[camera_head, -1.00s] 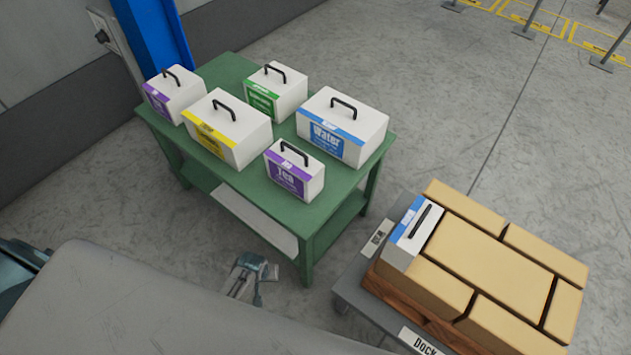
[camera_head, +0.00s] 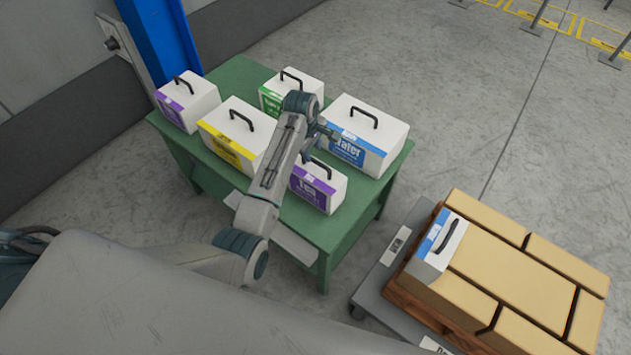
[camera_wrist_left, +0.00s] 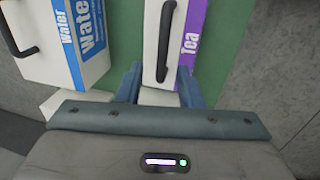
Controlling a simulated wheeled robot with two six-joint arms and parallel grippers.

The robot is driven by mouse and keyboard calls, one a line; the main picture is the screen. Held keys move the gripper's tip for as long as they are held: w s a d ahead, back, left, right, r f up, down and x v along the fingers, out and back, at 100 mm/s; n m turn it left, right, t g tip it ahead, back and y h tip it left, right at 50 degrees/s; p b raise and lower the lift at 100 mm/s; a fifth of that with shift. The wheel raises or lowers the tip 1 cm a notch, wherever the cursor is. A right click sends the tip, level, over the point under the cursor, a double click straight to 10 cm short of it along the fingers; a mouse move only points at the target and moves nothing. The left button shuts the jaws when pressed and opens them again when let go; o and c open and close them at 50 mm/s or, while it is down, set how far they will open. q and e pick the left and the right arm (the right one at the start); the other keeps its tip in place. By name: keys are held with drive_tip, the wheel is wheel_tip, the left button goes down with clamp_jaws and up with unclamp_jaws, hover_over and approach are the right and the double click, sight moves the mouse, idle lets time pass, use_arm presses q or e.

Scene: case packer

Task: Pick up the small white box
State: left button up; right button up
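A small white Tea box (camera_head: 322,186) with a purple label and black handle stands at the front of the green table (camera_head: 312,226). Two other small white boxes stand there: one with a purple label (camera_head: 188,100) at back left, one with a green label (camera_head: 290,86) at the back. My left gripper (camera_head: 317,147) is above the Tea box, its fingers partly hidden by the wrist. In the left wrist view the fingers (camera_wrist_left: 158,88) are apart, with the Tea box (camera_wrist_left: 181,40) and its handle beyond the gap; I see no grip. My right gripper is out of view.
Larger white boxes stand close by: a Water box (camera_head: 368,135) to the right, a yellow-labelled box (camera_head: 232,130) to the left. A pallet (camera_head: 437,315) with tan cartons and a blue-labelled white box (camera_head: 437,245) is at right.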

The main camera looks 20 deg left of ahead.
sight(315, 160)
use_arm(q)
drive_tip(key=shift+w+f, duration=0.15)
drive_tip(key=shift+f, duration=0.5)
drive_tip(key=shift+d+f+p, duration=0.2)
drive_tip(key=shift+f+p, duration=0.1)
drive_tip(key=shift+p, duration=0.05)
wheel_tip(315, 160, down, 3)
drive_tip(key=shift+w+d+f+p, duration=0.1)
drive_tip(key=shift+d+f+p, duration=0.1)
drive_tip(key=shift+p, duration=0.35)
drive_tip(key=shift+w+f, duration=0.15)
drive_tip(key=shift+f, duration=0.4)
clamp_jaws()
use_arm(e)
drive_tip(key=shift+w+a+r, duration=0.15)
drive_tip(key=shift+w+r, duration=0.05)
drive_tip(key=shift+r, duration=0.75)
use_arm(q)
drive_tip(key=shift+r, duration=0.1)
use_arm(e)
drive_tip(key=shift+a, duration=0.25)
